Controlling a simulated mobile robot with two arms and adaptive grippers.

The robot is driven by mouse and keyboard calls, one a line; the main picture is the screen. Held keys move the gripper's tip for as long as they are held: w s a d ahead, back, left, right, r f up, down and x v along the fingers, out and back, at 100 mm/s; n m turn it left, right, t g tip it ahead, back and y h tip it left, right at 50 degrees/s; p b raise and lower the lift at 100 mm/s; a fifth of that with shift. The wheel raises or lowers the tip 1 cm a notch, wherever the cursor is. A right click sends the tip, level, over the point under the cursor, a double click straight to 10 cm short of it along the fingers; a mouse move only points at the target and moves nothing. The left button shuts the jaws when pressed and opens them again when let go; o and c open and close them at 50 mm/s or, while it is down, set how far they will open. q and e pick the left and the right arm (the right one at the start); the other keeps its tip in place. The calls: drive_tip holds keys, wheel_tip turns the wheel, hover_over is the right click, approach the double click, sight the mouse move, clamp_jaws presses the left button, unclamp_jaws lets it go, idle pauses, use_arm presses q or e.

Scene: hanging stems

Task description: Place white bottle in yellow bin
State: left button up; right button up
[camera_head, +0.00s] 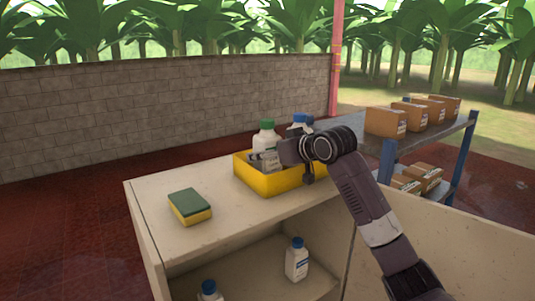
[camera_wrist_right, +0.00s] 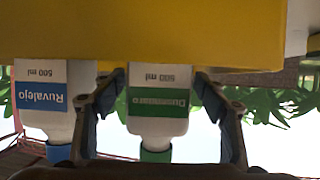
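The yellow bin (camera_head: 285,184) stands on top of the cabinet and fills the upper part of the inverted right wrist view (camera_wrist_right: 150,30). A white bottle with a green cap (camera_head: 265,135) and a white bottle with a blue cap (camera_head: 298,121) stand in it. The wrist view shows them upside down, with a green label (camera_wrist_right: 158,103) and a blue label (camera_wrist_right: 42,97). My right gripper (camera_wrist_right: 158,85) is open, its fingers on either side of the green-labelled bottle with small gaps. Two more white bottles with blue caps (camera_head: 297,260) (camera_head: 209,291) stand inside the cabinet. My left gripper is out of view.
A green and yellow sponge (camera_head: 189,206) lies on the cabinet top (camera_head: 160,193) left of the bin. A metal rack (camera_head: 388,160) with several cardboard boxes (camera_head: 385,122) stands at the right. The cabinet's front is open, with a panel (camera_head: 450,245) extending right.

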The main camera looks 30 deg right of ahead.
drive_tip(key=shift+s+d+r+b, duration=0.1)
drive_tip(key=shift+s+b, duration=0.35)
drive_tip(key=shift+b, duration=0.05)
drive_tip(key=b+v, duration=0.5)
drive_tip(key=v, duration=0.6)
